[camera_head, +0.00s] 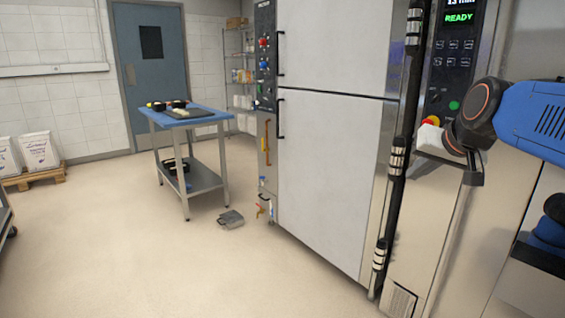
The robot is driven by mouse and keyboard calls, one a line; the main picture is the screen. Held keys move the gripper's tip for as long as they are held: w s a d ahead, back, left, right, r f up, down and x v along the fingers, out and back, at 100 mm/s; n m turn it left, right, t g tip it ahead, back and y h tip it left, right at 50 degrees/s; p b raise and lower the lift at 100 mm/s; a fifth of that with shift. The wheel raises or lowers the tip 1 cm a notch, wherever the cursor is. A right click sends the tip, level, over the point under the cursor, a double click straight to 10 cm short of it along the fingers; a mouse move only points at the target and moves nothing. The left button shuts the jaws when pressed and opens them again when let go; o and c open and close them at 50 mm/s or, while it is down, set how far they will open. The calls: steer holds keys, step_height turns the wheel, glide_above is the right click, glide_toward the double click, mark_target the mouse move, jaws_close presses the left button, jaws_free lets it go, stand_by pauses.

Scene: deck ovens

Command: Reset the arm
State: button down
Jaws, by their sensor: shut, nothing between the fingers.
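My arm reaches in from the right edge, with a blue link and a dark joint ringed in orange. My gripper (430,138) is at its end, small and pale, shut and empty. It appears in front of the oven's control panel (462,60), just below a red and yellow button (431,121). I cannot tell whether it touches the panel or the button.
A tall oven with pale doors (325,170) and a dark vertical bar (395,190) stand left of my arm. The panel display reads READY. A blue-topped table (160,118) stands further left. A grey pedal-like object (231,219) lies on the floor. The left foreground floor is clear.

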steer(key=s+a+f+n+g, duration=0.2)
steer(key=s+f+n+g, duration=0.1)
steer(key=s+f, duration=2)
steer(key=shift+a+f+g+h, duration=0.15)
steer(key=shift+a+g+h, duration=0.15)
steer(key=shift+g, duration=0.4)
steer(key=shift+w, duration=0.15)
